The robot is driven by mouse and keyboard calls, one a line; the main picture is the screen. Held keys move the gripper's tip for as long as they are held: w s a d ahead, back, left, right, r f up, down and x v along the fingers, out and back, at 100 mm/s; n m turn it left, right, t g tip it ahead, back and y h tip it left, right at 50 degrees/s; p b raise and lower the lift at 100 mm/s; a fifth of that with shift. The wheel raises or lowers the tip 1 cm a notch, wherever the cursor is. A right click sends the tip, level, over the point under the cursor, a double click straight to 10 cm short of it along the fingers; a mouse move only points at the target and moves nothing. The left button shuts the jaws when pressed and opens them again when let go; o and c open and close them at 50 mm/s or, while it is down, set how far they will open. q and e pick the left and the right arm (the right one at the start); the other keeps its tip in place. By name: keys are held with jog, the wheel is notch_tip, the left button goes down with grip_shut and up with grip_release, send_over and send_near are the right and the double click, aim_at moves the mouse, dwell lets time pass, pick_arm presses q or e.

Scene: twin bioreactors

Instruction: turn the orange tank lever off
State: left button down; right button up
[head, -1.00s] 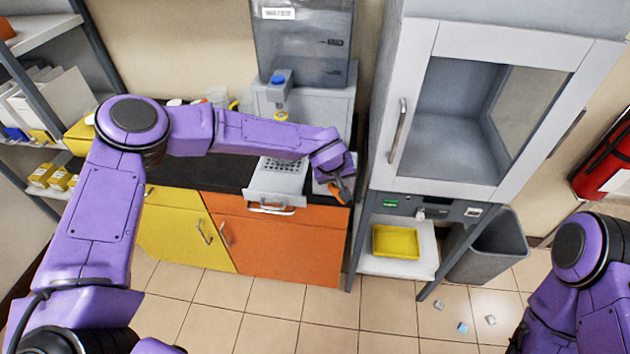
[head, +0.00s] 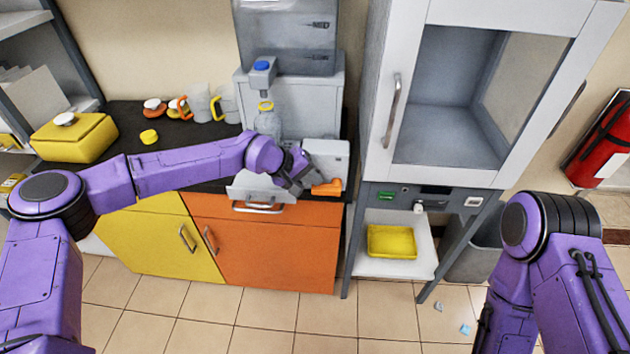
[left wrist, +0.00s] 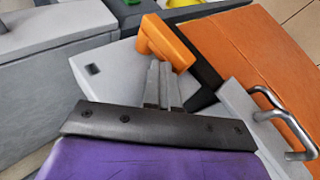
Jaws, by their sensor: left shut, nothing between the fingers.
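The orange lever (head: 327,187) sits at the front of a pale grey box (head: 328,158) on the dark counter, pointing right in the head view. It also shows in the left wrist view (left wrist: 168,43), just beyond my fingertips. My left gripper (head: 300,182) is shut and empty, immediately left of the lever in the head view. In the left wrist view its closed fingers (left wrist: 162,82) point at the lever; I cannot tell whether they touch it. My right arm is at the right edge of the head view, and its gripper is not visible.
A drawer handle (head: 258,208) juts out below my left wrist, above the orange cabinet door (head: 276,254). A glass bottle (head: 268,121) stands under the dispenser nozzle. Jugs (head: 198,103) and a yellow box (head: 75,137) stand farther left. A tall grey cabinet (head: 397,120) stands close on the right.

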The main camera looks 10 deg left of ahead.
pick_arm(q)
jog(key=shift+s+a+f, duration=0.1)
jog(key=shift+a+f, duration=0.05)
jog(key=shift+f, duration=0.25)
jog(key=shift+s+a+f, duration=0.1)
jog(key=shift+f, duration=0.15)
jog(key=a+f+p+v, duration=0.1)
jog(key=a+p+v, duration=0.1)
jog(key=v, duration=0.7)
jog(key=shift+p, duration=0.8)
jog(key=shift+a+r, duration=0.1)
jog(key=shift+a, duration=0.15)
jog(key=shift+d, duration=0.1)
